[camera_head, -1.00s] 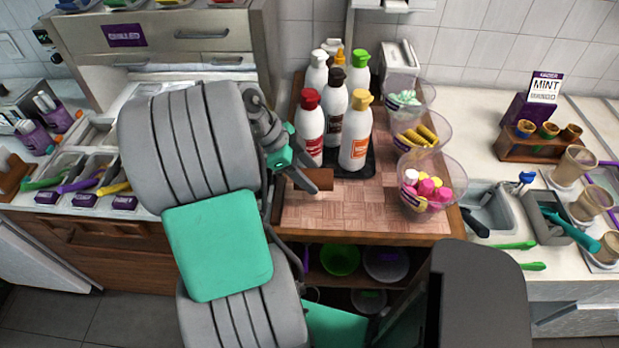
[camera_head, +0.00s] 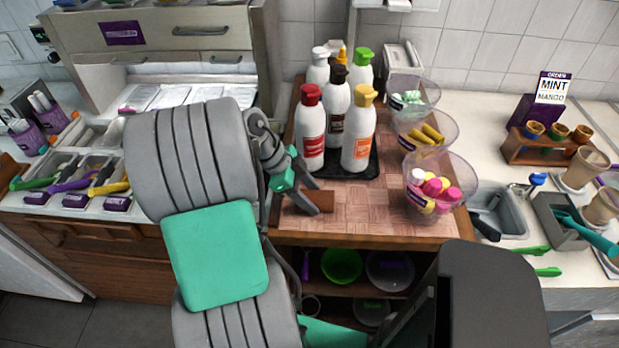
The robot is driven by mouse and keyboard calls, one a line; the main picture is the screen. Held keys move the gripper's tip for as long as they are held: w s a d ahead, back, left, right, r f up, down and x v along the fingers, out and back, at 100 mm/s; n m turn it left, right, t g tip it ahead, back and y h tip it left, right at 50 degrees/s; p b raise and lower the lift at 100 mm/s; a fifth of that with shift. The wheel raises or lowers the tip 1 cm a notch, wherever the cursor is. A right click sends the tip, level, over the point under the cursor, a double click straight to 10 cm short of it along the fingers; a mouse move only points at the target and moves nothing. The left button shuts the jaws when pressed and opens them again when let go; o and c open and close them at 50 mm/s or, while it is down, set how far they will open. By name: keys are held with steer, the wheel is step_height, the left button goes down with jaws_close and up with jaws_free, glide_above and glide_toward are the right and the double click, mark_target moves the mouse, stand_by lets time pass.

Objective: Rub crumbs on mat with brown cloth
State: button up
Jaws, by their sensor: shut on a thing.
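My gripper (camera_head: 314,197) is over the front left part of the pinkish checkered mat (camera_head: 375,215) on the wooden counter. Its fingers are shut on the brown cloth (camera_head: 322,203), which lies low at the mat, partly hidden behind the fingers. I cannot tell whether the cloth presses on the mat. No crumbs can be made out on the mat; the area beside the cloth is partly hidden by my arm.
Several sauce bottles (camera_head: 359,136) stand on a black tray (camera_head: 351,171) just behind the gripper. Clear bowls of sweets (camera_head: 440,186) line the mat's right side. The mat's front middle is free. Shelves with bowls (camera_head: 342,266) are below.

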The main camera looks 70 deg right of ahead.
steer(key=shift+w+d+p, duration=0.25)
steer(key=shift+d+p, duration=0.2)
steer(key=shift+d, duration=0.55)
steer(key=shift+w+d+p, duration=0.2)
steer(key=shift+d+p, duration=0.2)
steer(key=shift+d, duration=0.55)
steer(key=shift+c, duration=0.5)
steer(key=shift+a+f, duration=0.15)
steer(key=shift+a, duration=0.35)
steer(key=shift+s+a+b, duration=0.2)
steer(key=shift+a+b, duration=0.2)
steer(key=shift+a, duration=0.4)
steer(key=shift+s+a+b, duration=0.2)
steer(key=shift+a+b, duration=0.15)
steer(key=shift+a, duration=0.4)
step_height(320, 180, up, 8)
steer(key=p, duration=0.5)
steer(key=shift+d+r+p, duration=0.1)
steer(key=shift+r+p, duration=0.1)
steer(key=shift+p, duration=0.1)
